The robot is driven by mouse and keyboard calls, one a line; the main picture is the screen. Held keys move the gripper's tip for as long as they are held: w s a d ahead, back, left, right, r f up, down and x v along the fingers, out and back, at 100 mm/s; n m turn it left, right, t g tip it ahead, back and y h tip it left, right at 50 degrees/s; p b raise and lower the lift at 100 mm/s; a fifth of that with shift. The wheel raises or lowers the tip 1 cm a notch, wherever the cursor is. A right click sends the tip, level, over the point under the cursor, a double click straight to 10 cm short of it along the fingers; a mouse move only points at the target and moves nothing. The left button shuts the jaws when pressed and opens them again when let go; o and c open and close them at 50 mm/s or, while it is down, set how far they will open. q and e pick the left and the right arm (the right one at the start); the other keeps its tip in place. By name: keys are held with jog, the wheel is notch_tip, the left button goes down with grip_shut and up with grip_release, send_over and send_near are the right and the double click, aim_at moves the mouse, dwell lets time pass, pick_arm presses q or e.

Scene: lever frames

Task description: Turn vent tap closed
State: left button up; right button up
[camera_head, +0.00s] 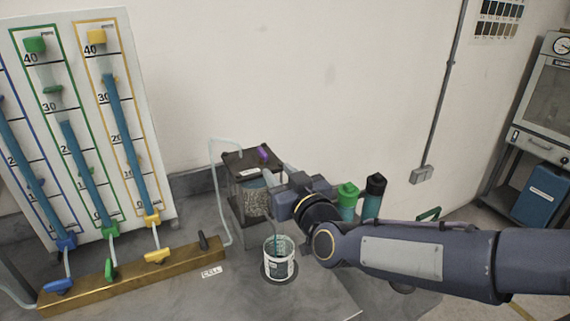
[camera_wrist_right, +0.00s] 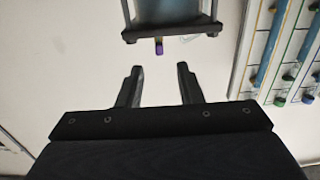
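A small purple tap handle (camera_head: 263,153), which looks like the vent tap, sits on the dark lid of a clear-sided box (camera_head: 250,198). In the right wrist view the purple handle (camera_wrist_right: 159,46) shows just beyond the fingertips, between their lines. My right gripper (camera_head: 281,174) is beside the box's upper right in the head view, apart from the handle. In the wrist view its two fingers (camera_wrist_right: 160,72) are spread with nothing between them. The handle's turn position is too small to read. My left gripper is in neither view.
A brass bar (camera_head: 135,275) with blue, green, yellow and black levers lies at the left, below a board of coloured tubes (camera_head: 85,120).

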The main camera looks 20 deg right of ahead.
aim_at(266, 157)
jog(key=w, duration=0.2)
jog(key=w+a, duration=0.1)
jog(key=w, duration=0.4)
jog(key=shift+w+a+r+p, duration=0.1)
jog(key=shift+w+a+p, duration=0.1)
jog(key=shift+w+p, duration=0.2)
jog(key=shift+s, duration=0.1)
jog(key=shift+c, duration=0.2)
grip_shut()
